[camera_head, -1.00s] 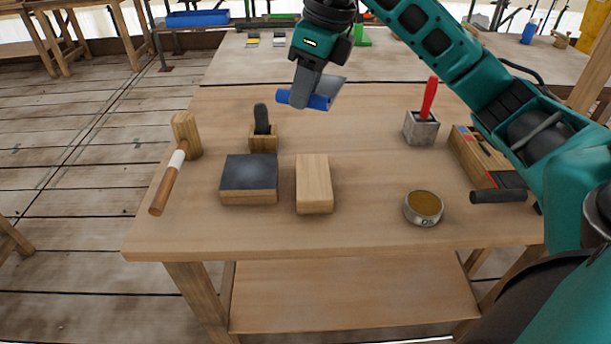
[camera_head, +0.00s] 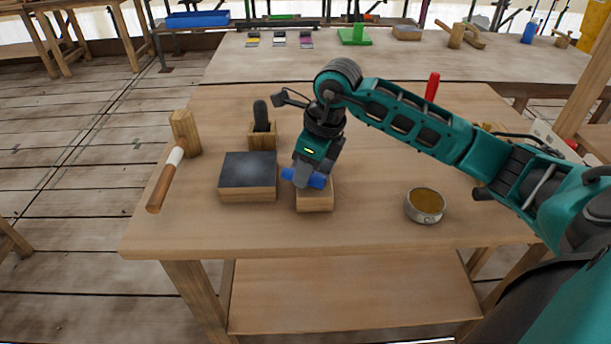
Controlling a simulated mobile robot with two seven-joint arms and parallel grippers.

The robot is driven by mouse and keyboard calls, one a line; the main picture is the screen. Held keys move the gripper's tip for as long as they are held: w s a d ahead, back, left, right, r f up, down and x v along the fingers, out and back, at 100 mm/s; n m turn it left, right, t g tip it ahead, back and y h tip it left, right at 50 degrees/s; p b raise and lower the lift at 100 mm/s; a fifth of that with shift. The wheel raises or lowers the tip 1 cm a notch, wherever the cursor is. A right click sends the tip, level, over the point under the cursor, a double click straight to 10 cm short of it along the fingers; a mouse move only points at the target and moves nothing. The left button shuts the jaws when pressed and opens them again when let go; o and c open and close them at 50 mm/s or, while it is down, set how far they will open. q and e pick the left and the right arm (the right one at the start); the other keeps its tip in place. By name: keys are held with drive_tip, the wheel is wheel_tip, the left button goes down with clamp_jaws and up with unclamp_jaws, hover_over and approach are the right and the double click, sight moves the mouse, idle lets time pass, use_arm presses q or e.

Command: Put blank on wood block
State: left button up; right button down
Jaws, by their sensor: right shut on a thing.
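My right gripper (camera_head: 304,178) is shut on the blue cylindrical blank (camera_head: 318,181), which lies crosswise in the jaws with both ends sticking out. The pale wood block (camera_head: 315,203) lies on the table, and the blank is over its upper part in the camera_head view. The gripper hides the far part of the block. I cannot tell whether the blank touches the block or hangs just above it. My left gripper is not in view.
A dark-topped block (camera_head: 248,178) sits close left of the wood block. A mallet (camera_head: 168,175) lies at the left edge, with a small wooden holder (camera_head: 262,138) behind. A round tin (camera_head: 425,205) stands to the right. The table's front middle is clear.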

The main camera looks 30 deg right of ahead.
drive_tip(key=shift+f, duration=0.85)
drive_tip(key=shift+f, duration=0.1)
drive_tip(key=c, duration=0.9)
unclamp_jaws()
drive_tip(key=shift+r, duration=0.2)
drive_tip(key=v, duration=1.2)
drive_tip(key=shift+p, duration=0.35)
drive_tip(key=shift+a+f, duration=0.1)
